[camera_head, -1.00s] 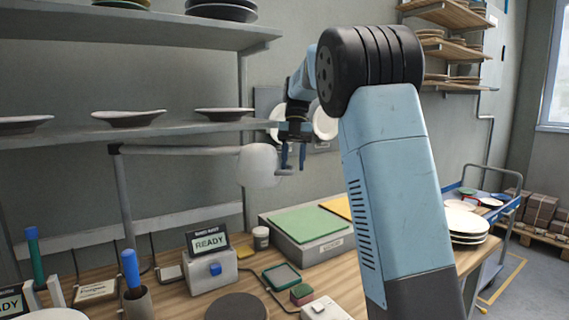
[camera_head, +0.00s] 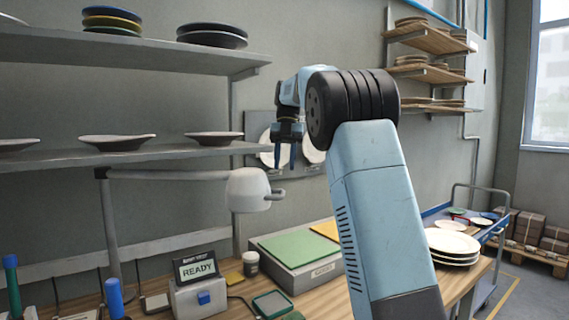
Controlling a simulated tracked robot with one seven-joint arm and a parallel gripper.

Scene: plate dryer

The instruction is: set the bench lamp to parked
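The bench lamp's pale rounded head (camera_head: 247,190) hangs at the right end of its grey horizontal arm (camera_head: 165,175), just below the lower shelf. The arm meets an upright post (camera_head: 108,225) at the left. A small grey handle (camera_head: 276,194) sticks out from the right side of the head. My gripper (camera_head: 286,164) is above the handle, with its two blue fingers pointing down and spread apart. It looks empty, and a gap shows between the fingertips and the handle. Their depth relative to each other is hard to judge.
The lower shelf (camera_head: 130,155) with plates runs above the lamp arm. A READY display box (camera_head: 198,290), a cup (camera_head: 250,264) and a grey case with a green pad (camera_head: 290,252) stand on the bench. Stacked plates (camera_head: 452,247) are at the right.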

